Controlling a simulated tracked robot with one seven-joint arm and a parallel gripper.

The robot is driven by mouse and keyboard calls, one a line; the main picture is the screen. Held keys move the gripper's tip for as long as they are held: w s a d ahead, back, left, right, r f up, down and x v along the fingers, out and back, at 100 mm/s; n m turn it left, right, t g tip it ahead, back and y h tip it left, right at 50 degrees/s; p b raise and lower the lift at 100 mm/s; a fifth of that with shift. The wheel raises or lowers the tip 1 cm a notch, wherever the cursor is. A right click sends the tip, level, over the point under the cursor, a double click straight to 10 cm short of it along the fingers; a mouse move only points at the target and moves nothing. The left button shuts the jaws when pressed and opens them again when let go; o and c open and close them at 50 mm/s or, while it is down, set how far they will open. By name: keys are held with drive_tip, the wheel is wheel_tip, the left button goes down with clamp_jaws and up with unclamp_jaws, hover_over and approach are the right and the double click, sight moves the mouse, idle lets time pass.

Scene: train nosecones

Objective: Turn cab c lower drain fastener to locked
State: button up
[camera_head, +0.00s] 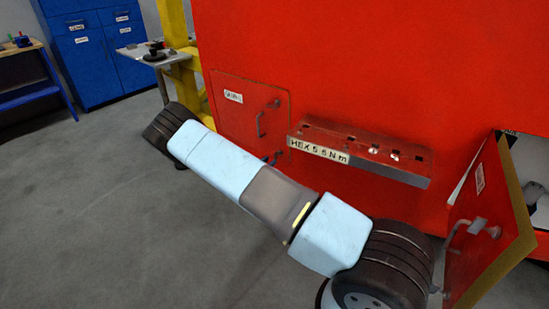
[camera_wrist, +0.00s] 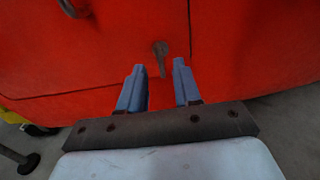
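The drain fastener (camera_wrist: 161,52) is a small dark lever-like piece on the red hatch face. In the wrist view it hangs roughly straight down, just beyond the gap between my fingertips. My gripper (camera_wrist: 159,67) has two blue fingers apart, with nothing visibly held. Whether the fingertips touch the fastener or stop short of it, I cannot tell. In the head view a small dark piece, likely the same fastener (camera_head: 273,158), shows at the lower right of the closed, labelled red hatch (camera_head: 235,115). My arm hides the gripper there.
An open red door (camera_head: 480,215) with a handle stands at right. The hatch handle (camera_wrist: 75,8) is at the wrist view's upper left. Grey floor is clear at left.

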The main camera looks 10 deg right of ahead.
sight(275, 156)
drive_tip(key=shift+x, duration=2.7)
clamp_jaws()
